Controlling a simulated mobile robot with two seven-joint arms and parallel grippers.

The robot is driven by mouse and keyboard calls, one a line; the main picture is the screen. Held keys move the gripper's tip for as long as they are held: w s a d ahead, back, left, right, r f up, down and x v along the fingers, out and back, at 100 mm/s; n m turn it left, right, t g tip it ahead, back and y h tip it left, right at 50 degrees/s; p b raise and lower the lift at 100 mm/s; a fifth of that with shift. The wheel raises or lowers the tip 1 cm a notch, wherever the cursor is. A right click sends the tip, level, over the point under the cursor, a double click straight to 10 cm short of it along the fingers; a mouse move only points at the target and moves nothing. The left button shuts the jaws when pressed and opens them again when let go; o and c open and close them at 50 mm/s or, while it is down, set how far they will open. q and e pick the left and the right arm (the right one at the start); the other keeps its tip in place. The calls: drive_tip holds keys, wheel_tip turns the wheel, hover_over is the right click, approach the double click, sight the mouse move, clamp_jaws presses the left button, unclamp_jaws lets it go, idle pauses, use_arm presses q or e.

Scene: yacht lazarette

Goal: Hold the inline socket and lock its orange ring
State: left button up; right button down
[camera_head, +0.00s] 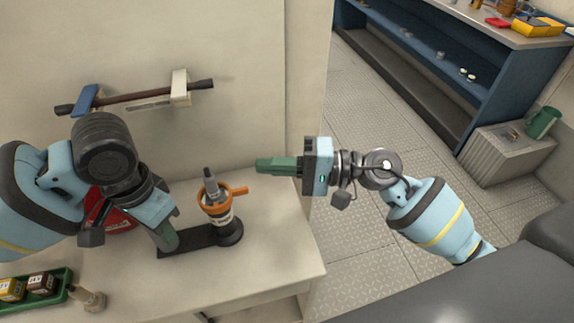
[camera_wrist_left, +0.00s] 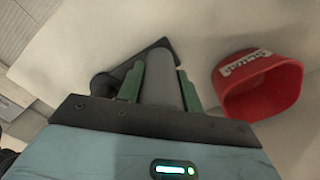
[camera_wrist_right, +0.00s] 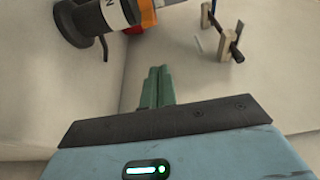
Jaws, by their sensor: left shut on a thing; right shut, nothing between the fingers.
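The inline socket (camera_head: 222,219) stands upright on a dark round base, with a white label band and a grey top. Its orange ring (camera_head: 213,203) has a lever pointing right; the ring also shows at the top of the right wrist view (camera_wrist_right: 148,14). My left gripper (camera_head: 168,240), left of the socket over a black plate (camera_head: 194,238), is shut on a grey cylinder (camera_wrist_left: 163,82). In the head view the fingers hide this cylinder, so I cannot tell how it joins the socket. My right gripper (camera_head: 260,165) is shut and empty, right of the lever and apart from it.
A red container (camera_wrist_left: 262,84) stands beside my left gripper. A green tray (camera_head: 38,291) with small boxes and a small bottle (camera_head: 90,299) are at the front left. A dark bar (camera_head: 135,97) lies across wall brackets. The bench right of the socket is clear.

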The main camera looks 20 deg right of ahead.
drive_tip(key=shift+s+a, duration=0.7)
drive_tip(key=shift+a, duration=0.2)
drive_tip(key=shift+s+a, duration=0.65)
drive_tip(key=shift+a, duration=0.2)
